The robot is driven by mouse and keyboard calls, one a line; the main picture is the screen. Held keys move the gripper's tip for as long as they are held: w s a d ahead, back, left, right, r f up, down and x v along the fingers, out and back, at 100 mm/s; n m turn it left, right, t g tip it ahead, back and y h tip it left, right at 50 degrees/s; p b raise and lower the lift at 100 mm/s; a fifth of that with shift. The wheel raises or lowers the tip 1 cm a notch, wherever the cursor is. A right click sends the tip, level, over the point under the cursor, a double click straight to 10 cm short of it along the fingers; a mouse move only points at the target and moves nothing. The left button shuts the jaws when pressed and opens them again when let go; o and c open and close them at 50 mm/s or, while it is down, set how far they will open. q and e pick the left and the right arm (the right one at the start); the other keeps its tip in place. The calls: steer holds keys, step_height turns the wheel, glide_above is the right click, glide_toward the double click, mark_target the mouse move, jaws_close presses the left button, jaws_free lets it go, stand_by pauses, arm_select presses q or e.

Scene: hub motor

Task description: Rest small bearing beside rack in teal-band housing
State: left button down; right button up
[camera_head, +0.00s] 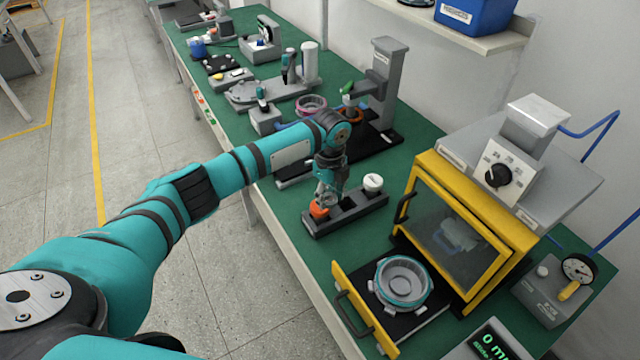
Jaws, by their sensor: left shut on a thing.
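My left gripper (327,194) points down over the left end of a dark grey rack (350,218) on the green bench. It is shut on a small grey metal thing, which looks like the small bearing (328,200) and is mostly hidden by the fingers. An orange cup-like piece (319,211) stands at the rack's left end, close by the fingertips. A white capped cylinder (373,183) stands at its right end. The teal-band housing (402,281), a grey open ring with a teal band, sits on a black pulled-out tray, apart from the gripper. My right gripper is out of view.
The yellow-framed oven (462,228) stands right of the rack, its yellow-fronted drawer (362,310) pulled out. A grey press (384,85) stands behind the rack. A gauge box (555,289) and a display (492,345) are at lower right. Other fixtures fill the far bench.

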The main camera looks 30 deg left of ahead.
arm_select(q)
steer(key=shift+s+d+f+b, duration=0.55)
steer(key=shift+s+d, duration=1.1)
steer(key=shift+d, duration=2.3)
steer(key=shift+s+d+f+b, duration=0.55)
steer(key=shift+s+d, duration=1.15)
steer(key=shift+d, duration=2.3)
steer(key=shift+s+d+f+b, duration=0.55)
steer(key=shift+s+d, duration=1.1)
steer(key=shift+d, duration=2.3)
steer(key=shift+f, duration=0.35)
steer(key=shift+f+b, duration=0.3)
steer(key=shift+f, duration=0.05)
steer(key=shift+f, duration=0.1)
steer(key=shift+f, duration=0.55)
